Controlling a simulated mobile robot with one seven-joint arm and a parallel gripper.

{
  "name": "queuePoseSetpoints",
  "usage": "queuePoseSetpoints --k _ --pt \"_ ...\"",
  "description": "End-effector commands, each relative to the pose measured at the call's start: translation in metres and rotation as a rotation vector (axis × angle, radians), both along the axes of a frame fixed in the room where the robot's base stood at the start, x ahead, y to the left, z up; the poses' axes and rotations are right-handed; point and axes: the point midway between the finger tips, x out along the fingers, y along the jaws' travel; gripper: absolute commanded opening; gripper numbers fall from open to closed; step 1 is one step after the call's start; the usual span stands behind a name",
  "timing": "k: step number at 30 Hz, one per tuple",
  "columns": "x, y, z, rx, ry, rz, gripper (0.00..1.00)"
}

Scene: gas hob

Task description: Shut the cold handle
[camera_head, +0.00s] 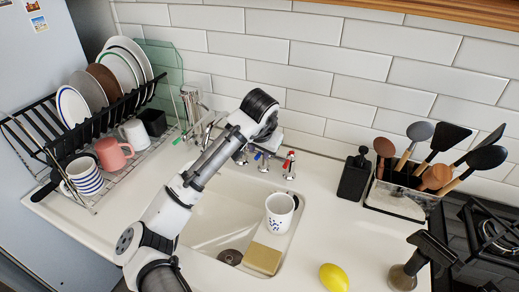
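Chrome tap fittings stand along the back edge of the white sink (215,215). A fitting with a small blue mark, which looks like the cold handle (262,160), is left of a red-marked handle (289,165). My arm reaches up from the bottom across the sink's left side and bends down behind the fittings. My gripper (269,143) is close to the blue-marked fitting, partly hidden by my wrist. Its fingers are too small and covered to show whether they are open or touching the handle. How far the cold handle is turned is not clear.
A dish rack (115,165) stands left, a black dispenser (354,178) and utensil holder (401,197) right. A lemon (333,277) lies in front. The tiled wall is close behind.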

Motion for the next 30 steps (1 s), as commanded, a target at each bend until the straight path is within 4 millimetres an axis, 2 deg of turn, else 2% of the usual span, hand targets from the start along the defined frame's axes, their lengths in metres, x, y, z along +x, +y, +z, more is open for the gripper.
queuePoseSetpoints --k 5,8,11,21,27,30 --pt "-0.001 0.000 0.002 0.000 0.000 0.000 0.32" --pt "-0.004 -0.001 0.010 0.000 -0.002 -0.001 0.32" --pt "-0.011 -0.002 0.024 -0.001 -0.004 -0.003 0.32" --pt "-0.043 0.000 0.096 0.005 -0.004 0.001 0.32" --pt "-0.054 -0.001 0.118 0.002 -0.002 0.000 0.32" --pt "-0.057 -0.001 0.123 0.001 0.000 0.000 0.32"
